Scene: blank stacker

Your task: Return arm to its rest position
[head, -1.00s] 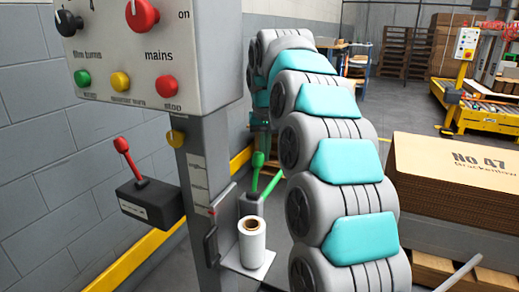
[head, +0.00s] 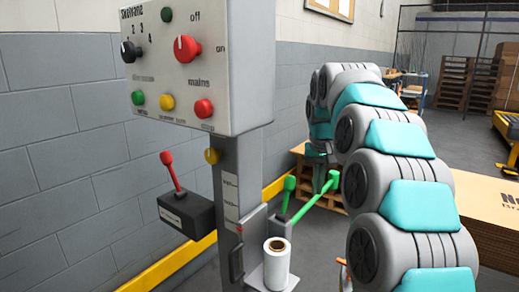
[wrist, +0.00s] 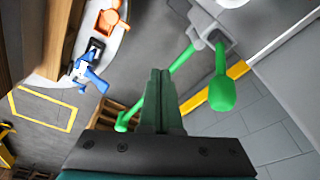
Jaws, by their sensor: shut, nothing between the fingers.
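My arm, in grey and teal segments, arches up and away on the right side of the head view. A green lever with a rounded knob (wrist: 222,93) is just right of the fingers. A second green bar with a knob (wrist: 122,122) passes behind them. In the head view these green levers (head: 289,184) stand beside the control post, close to my arm's end.
The control box (head: 195,65) with knobs and buttons stands on a grey post at left. A red-handled lever box (head: 186,212) and a white roll (head: 277,262) are on it. A cardboard stack (head: 490,215) is at right. A blue-handled tool (wrist: 92,75) shows in the wrist view.

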